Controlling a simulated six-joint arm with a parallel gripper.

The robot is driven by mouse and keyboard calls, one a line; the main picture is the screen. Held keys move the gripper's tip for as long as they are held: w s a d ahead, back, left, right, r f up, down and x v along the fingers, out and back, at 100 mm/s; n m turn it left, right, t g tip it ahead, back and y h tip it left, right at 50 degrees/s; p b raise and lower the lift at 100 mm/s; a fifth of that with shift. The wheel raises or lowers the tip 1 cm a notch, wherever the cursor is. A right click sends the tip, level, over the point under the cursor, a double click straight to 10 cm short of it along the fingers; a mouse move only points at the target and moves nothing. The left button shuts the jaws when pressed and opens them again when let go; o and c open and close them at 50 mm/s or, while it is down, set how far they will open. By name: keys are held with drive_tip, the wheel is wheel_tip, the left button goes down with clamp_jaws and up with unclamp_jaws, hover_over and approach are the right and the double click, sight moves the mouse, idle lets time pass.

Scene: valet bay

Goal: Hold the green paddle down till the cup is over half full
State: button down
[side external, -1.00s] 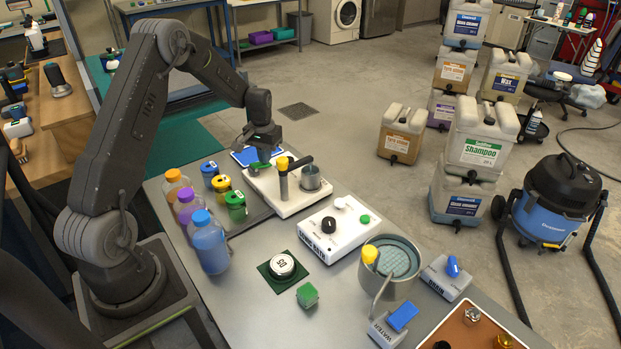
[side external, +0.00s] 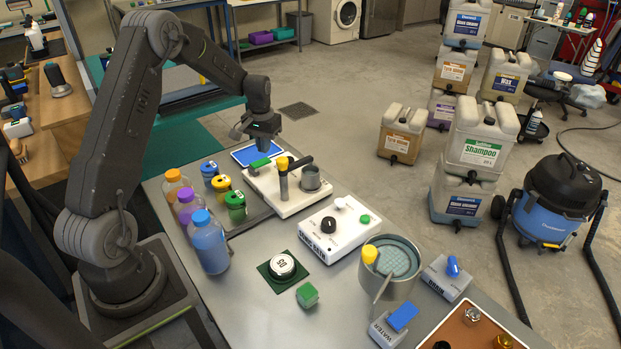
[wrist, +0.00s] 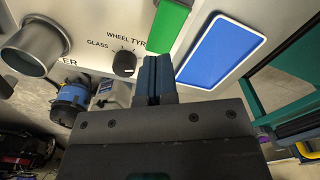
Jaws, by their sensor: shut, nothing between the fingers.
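The green paddle (side external: 260,163) sits at the back end of the white dispenser base (side external: 290,203), and it also shows in the wrist view (wrist: 168,22). The grey metal cup (side external: 311,179) stands upright on that base beside the spout post; in the wrist view it is at upper left (wrist: 30,48). How full it is cannot be made out. My gripper (side external: 239,133) is shut and empty, above and behind the paddle and apart from it. In the wrist view its closed blue-grey fingertips (wrist: 152,62) appear just below the paddle's near end.
A blue tray (side external: 256,151) lies behind the paddle. Several lidded pots (side external: 222,184) and bottles (side external: 208,243) stand left of the dispenser. A black dial (wrist: 124,64) with printed labels is near the fingertips in the wrist view. A white control box (side external: 341,225) stands in front.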

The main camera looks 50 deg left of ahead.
drive_tip(key=shift+r, duration=2.25)
drive_tip(key=shift+r, duration=0.1)
drive_tip(key=s+d+r+m+t, duration=0.15)
drive_tip(key=s+d+r, duration=0.25)
drive_tip(key=d+r, duration=0.4)
drive_tip(key=s+d+r+m+t, duration=0.1)
drive_tip(key=s+d+r+m, duration=0.15)
drive_tip(key=d+r, duration=0.6)
drive_tip(key=s+d+m+t, duration=0.2)
drive_tip(key=s+d+t, duration=0.1)
drive_tip(key=s+d, duration=0.9)
drive_tip(key=s, duration=0.4)
drive_tip(key=shift+d, duration=0.2)
drive_tip(key=c, duration=1.8)
unclamp_jaws()
drive_tip(key=shift+w, duration=0.1)
